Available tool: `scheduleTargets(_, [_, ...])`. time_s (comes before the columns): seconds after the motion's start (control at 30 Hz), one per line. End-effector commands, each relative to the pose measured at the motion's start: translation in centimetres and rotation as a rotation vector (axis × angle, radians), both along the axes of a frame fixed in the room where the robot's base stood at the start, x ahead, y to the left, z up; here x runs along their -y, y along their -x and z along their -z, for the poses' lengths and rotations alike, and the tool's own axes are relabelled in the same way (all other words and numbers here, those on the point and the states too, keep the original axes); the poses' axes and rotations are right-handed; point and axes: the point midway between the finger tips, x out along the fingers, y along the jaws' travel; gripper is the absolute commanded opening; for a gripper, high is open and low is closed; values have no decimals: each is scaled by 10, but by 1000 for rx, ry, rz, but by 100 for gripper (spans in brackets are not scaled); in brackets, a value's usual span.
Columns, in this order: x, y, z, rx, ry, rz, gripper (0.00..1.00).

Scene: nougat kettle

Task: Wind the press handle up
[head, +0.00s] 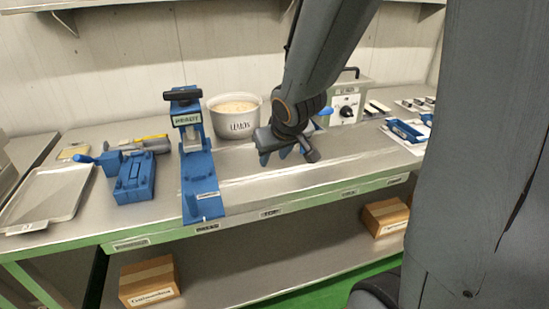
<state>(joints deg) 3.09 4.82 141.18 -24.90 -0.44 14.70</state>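The blue press (198,170) stands upright on the steel bench, left of the middle. Its dark handle bar (183,95) lies roughly level across the top, above a green-edged label. A pale metal block shows in its frame below the label. My gripper (285,155) hangs over the bench to the right of the press, pointing down and apart from it. Its fingers are partly hidden by its dark body, so the opening between them is unclear. Nothing can be made out in it.
A white bowl (234,115) of pale stuff stands behind the press and gripper. A blue cranked device (133,178) and a metal tray (50,193) are at left. A metal box with a dial (346,108) stands behind my arm. The bench front between press and gripper is clear.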

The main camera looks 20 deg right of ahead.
Motion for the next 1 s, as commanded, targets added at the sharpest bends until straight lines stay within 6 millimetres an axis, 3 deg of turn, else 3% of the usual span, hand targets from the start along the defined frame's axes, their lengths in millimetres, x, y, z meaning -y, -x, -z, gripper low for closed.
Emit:
scheduleTargets(0.67, [0, 10, 5, -33, -1, 10, 36])
scheduleTargets(0.77, [-1, 27, 13, -92, -4, 31, 36])
scheduleTargets(1.0, [-9, 88, 36, -289, -28, 86, 36])
